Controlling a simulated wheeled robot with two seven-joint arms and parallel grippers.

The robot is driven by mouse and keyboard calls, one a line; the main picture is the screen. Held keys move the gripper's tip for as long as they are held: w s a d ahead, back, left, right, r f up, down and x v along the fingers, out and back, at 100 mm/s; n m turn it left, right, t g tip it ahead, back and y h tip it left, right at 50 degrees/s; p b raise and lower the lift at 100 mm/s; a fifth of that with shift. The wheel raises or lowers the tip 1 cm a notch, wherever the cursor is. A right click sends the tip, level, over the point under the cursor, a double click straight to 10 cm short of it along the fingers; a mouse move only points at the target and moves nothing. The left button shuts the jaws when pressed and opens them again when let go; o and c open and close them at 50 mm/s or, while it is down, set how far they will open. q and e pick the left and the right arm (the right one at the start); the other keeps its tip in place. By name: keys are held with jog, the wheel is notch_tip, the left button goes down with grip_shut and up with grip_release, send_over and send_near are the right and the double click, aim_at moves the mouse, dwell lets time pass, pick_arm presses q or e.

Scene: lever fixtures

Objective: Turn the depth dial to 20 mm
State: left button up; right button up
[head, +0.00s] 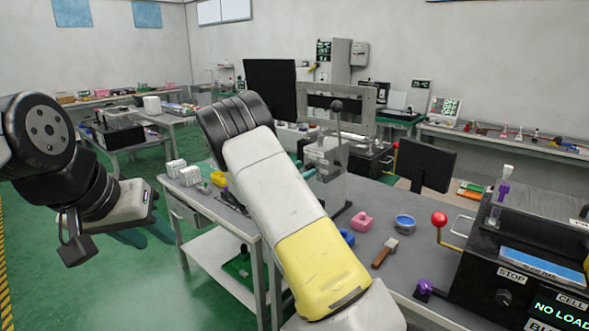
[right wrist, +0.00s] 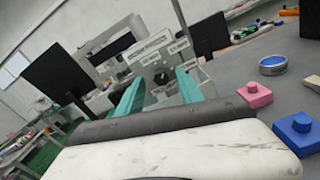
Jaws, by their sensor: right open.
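A clear and grey fixture (head: 333,180) with a black-knobbed upright lever stands on the table, partly behind my right arm in the head view. In the right wrist view, the fixture's labelled plate (right wrist: 150,55) carries a small dark round knob (right wrist: 162,77), which looks like the depth dial; its setting is too small to read. My right gripper (right wrist: 158,92) is open, its two teal fingers pointing towards the fixture with the knob seen between them. Contact cannot be told. My left gripper (head: 143,233) hangs over the floor at the left, away from the fixture; its finger gap is unclear.
A pink block (head: 362,221), a blue round tin (head: 404,223) and a wooden-handled tool (head: 385,253) lie right of the fixture. A black control box (head: 520,262) with a red-knobbed lever stands at the right. White racks (head: 190,175) stand at the table's left end.

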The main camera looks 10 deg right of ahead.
aim_at(311, 167)
jog(key=shift+x, duration=1.15)
jog(key=shift+c, duration=0.2)
grip_shut()
jog(key=shift+m, duration=0.4)
jog(key=m, duration=0.3)
jog(key=shift+s+m, duration=0.1)
jog(key=shift+m, duration=0.2)
jog(key=shift+d+f+m, duration=0.1)
jog(key=shift+f+m, duration=0.05)
jog(key=shift+m, duration=2.15)
